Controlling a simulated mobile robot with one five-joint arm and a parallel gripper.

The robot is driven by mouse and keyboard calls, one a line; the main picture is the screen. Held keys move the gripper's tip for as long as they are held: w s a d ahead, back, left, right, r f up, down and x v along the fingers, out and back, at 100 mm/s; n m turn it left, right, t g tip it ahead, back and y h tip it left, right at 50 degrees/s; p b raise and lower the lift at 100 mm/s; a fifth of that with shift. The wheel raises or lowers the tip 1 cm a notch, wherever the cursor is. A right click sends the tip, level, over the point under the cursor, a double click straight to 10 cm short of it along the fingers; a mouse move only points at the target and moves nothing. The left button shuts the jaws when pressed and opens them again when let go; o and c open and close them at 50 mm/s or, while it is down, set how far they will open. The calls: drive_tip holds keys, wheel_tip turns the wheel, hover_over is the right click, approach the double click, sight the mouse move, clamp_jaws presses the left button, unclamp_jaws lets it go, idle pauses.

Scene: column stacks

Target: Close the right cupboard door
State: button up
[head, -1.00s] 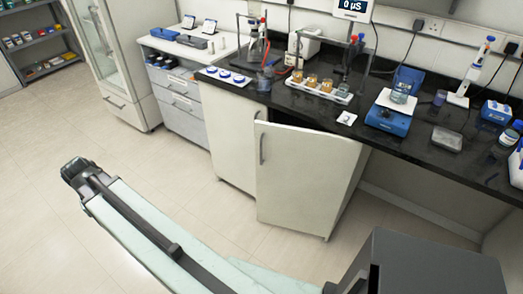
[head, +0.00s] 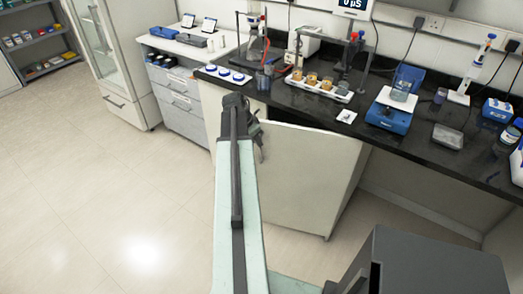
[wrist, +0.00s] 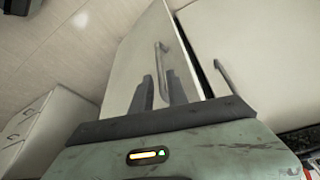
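The right cupboard door (head: 305,178) is a white panel under the black bench, standing ajar and swung out from the cabinet front. In the upside-down wrist view, this door (wrist: 125,62) fills the middle, with its bar handle (wrist: 160,75) near its free edge and a dark gap beside it.
The left cupboard door (wrist: 237,45) is beside the gap with its own handle (wrist: 222,76). The black bench (head: 430,157) above carries glassware and a blue balance (head: 390,115). A drawer unit (head: 178,95) stands to the left. The floor (head: 110,200) at left is clear.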

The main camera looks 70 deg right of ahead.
drive_tip(key=b, duration=0.6)
hover_over(261, 162)
drive_tip(key=f, duration=0.6)
drive_tip(key=shift+w+d+f, duration=0.2)
drive_tip(key=shift+d+f, duration=0.05)
drive_tip(key=shift+r+p, duration=0.15)
drive_tip(key=shift+p, duration=0.2)
clamp_jaws()
drive_tip(key=shift+s+d, duration=0.1)
